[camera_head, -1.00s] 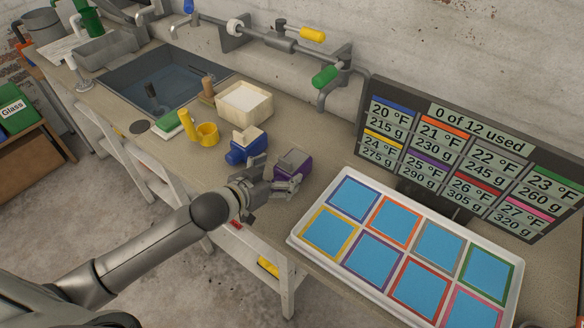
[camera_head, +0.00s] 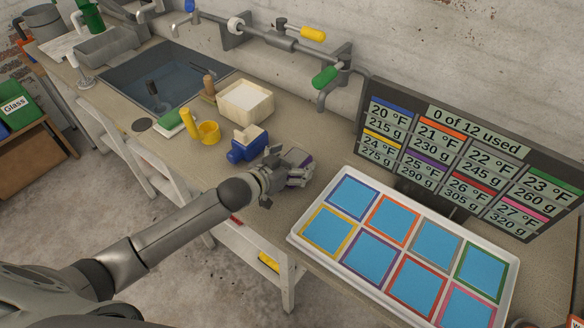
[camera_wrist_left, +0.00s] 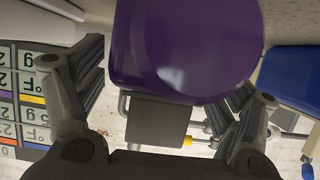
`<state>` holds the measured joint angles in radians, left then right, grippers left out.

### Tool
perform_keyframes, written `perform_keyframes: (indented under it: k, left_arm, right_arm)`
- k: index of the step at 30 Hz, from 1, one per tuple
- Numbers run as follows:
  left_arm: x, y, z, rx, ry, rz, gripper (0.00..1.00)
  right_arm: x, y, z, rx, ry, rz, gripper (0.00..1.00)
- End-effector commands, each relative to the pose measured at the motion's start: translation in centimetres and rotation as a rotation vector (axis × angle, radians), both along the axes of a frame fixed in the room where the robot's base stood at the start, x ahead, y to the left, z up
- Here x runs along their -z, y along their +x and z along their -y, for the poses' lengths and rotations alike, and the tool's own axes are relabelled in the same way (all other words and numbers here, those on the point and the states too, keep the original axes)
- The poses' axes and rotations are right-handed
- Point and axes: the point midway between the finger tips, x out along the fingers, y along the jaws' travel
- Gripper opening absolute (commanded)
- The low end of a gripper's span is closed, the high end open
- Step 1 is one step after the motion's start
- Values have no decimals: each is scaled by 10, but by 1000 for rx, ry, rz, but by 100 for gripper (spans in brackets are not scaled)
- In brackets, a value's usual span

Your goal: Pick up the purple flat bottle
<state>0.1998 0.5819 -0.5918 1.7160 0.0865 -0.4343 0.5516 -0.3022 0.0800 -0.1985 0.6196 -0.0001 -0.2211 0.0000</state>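The purple flat bottle (camera_head: 307,160) stands on the counter, mostly hidden behind my left gripper (camera_head: 297,173) in the head view. In the left wrist view the purple bottle (camera_wrist_left: 185,45) fills the top middle. My left gripper (camera_wrist_left: 165,95) has its fingers spread wide, one on each side of the bottle. The left finger lies close beside the bottle's edge; the bottle partly covers the right finger. I see no clear grip on it. My right gripper is not in view.
A white tray (camera_head: 405,210) of coloured squares lies to the right, before a display (camera_head: 472,165).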

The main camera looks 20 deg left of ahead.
Motion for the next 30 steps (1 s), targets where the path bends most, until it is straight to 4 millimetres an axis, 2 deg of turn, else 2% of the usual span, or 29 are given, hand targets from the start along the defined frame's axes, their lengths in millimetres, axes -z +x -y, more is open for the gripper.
perform_keyframes:
  k: [2,12,23,30]
  left_arm:
    - [0,0,0,0,0,0,75]
    - [0,0,0,0,0,-1,31]
    - [-4,0,0,0,0,3,31]
    - [-25,1,0,1,-1,7,31]
  right_arm:
    - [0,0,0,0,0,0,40]
    - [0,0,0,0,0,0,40]
    - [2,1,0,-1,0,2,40]
    - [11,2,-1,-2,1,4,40]
